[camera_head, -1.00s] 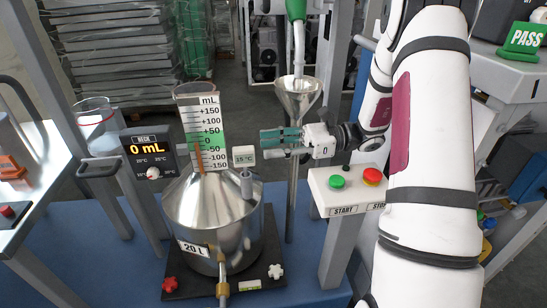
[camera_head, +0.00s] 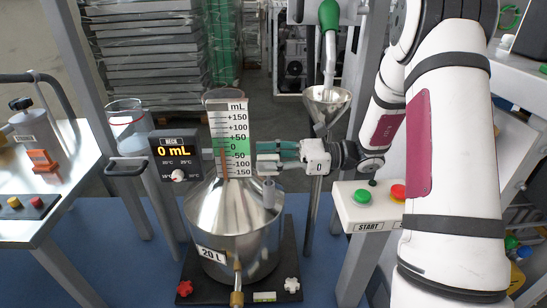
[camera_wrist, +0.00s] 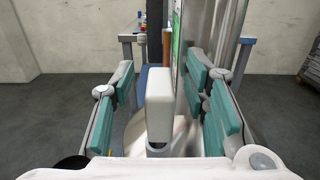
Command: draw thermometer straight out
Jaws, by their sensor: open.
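The thermometer's pale block-shaped head (camera_wrist: 159,103) stands upright between my fingers in the wrist view. A gap shows on both sides of it. My gripper (camera_head: 272,158), with teal finger pads, is open and around the head, apparently not touching it. It also shows in the wrist view (camera_wrist: 165,105). In the head view the fingers hide most of the head, and its reading cannot be made out. Below is the grey upright sleeve (camera_head: 268,192) on the shoulder of the steel 20 L vessel (camera_head: 232,225). The thermometer's stem is hidden.
The mL scale neck (camera_head: 229,140) rises just left of my fingers. A display box reading 0 mL (camera_head: 176,156) is farther left. A steel funnel (camera_head: 326,104) on a pipe stands behind my gripper. The start/stop box (camera_head: 365,205) is below my arm at right.

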